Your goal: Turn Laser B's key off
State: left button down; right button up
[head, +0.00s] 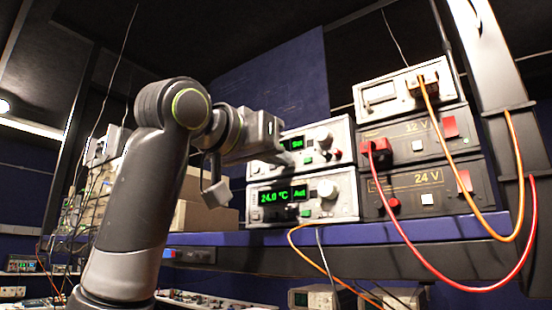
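Two stacked grey instrument units with green displays stand on the blue shelf. The upper unit (341,137) is partly hidden behind my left gripper; its round knob (323,138) and a green button (308,159) show. The lower unit (346,196) reads 24.0 °C and has a round knob (327,189). I cannot make out a "Laser B" label or a key on either. My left gripper (284,147) is at the left part of the upper unit's front. Its fingertips are too unclear to tell open or shut, or whether they touch. My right gripper is not in view.
Power units marked 12 V (400,131) and 24 V (400,191) stand to the right, with red and orange cables hanging in front. The blue shelf edge (330,236) runs below. Pale boxes (200,212) sit behind my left arm.

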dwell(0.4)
pick_arm(q)
jog(key=c, duration=1.6)
grip_release()
jog(key=b+v, duration=0.6)
jog(key=v, duration=1.1)
jog(key=shift+s+a, duration=0.15)
